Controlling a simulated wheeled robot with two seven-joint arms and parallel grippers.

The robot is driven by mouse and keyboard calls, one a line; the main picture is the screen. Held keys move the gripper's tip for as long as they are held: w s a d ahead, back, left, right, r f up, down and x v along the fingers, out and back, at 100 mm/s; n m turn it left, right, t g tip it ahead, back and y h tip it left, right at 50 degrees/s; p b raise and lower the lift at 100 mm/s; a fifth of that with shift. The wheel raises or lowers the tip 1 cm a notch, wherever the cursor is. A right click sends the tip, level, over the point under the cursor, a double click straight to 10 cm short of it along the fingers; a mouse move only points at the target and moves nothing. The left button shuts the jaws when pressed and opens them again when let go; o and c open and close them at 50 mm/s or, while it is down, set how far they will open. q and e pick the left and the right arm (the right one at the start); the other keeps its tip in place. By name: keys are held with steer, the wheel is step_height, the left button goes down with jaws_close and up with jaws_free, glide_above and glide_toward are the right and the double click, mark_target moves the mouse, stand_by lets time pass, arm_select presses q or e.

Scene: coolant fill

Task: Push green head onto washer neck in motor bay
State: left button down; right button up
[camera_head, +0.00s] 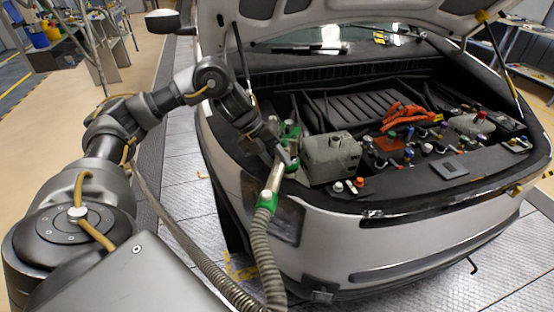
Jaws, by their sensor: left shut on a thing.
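The green filling head (291,133) is at the front left corner of the open motor bay. Its pale tube runs down to a green collar (267,201) and a ribbed grey hose. My left gripper (283,153) is shut on the green head, which is tilted over the bay's front left edge, left of a grey box-shaped reservoir (331,157). The washer neck cannot be made out; the head and gripper may hide it. I cannot tell whether the head touches a neck. My right gripper is out of view.
Several coloured caps and fittings (410,150) crowd the right of the bay, with orange cables (405,116) behind them. The raised hood (350,12) hangs above. The front bumper (400,245) stands below. The hose (266,255) hangs to the floor in front of the car.

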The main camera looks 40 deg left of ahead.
arm_select(q)
steer(key=shift+f+b, duration=1.15)
steer(key=shift+f, duration=0.6)
steer(key=c, duration=1)
jaws_free()
steer(key=shift+s+a+r, duration=0.1)
steer(key=shift+a+r, duration=0.2)
steer(key=v, duration=1)
steer(key=shift+p, duration=0.35)
steer(key=shift+s+d, duration=0.1)
